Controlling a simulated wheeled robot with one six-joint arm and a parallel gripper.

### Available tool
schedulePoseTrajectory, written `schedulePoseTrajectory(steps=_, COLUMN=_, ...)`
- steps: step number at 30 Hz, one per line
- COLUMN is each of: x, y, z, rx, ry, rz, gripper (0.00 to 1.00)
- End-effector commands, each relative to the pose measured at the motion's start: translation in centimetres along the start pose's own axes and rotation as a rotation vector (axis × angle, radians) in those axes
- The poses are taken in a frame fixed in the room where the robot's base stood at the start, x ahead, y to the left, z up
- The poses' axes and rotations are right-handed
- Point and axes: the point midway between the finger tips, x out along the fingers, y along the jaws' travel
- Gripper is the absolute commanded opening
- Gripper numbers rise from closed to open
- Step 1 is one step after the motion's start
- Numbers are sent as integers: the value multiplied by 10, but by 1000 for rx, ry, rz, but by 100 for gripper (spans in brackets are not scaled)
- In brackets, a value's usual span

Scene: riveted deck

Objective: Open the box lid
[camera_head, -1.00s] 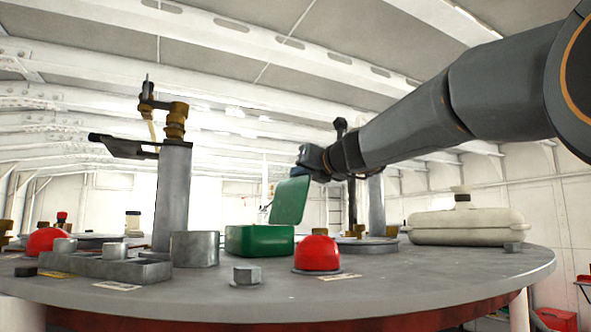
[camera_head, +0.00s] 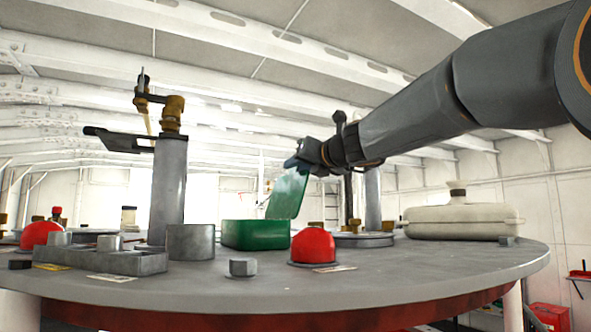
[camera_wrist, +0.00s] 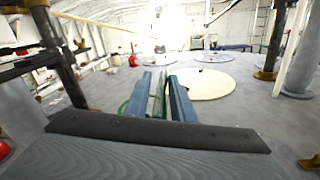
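The green box (camera_head: 256,234) sits on the round grey table. Its green lid (camera_head: 288,196) stands raised and tilted above the right side of the box. My gripper (camera_head: 297,163) is at the lid's top edge in the head view, and its fingertips are small and dark there. In the wrist view the two blue fingers of my gripper (camera_wrist: 162,88) stand apart. A thin green strip of the lid shows in the gap between them, and more green shows left of the left finger. Whether either finger touches the lid is hard to see.
A red dome (camera_head: 313,246) is just right of the box, and a grey cylinder (camera_head: 190,242) is to its left. A tall grey post (camera_head: 168,192) with brass fittings stands behind. A cream canister (camera_head: 463,222) lies at the right.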

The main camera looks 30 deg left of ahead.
Motion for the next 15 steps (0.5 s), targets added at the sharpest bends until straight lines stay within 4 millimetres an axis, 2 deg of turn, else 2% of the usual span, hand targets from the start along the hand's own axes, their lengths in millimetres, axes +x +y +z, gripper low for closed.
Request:
schedulePoseTrajectory(steps=9, x=-47, y=-1, z=-1, rx=-1, ry=-1, rz=0, gripper=22)
schedulePoseTrajectory(steps=15, x=-64, y=0, z=-2, rx=0, ry=1, rz=0, gripper=22)
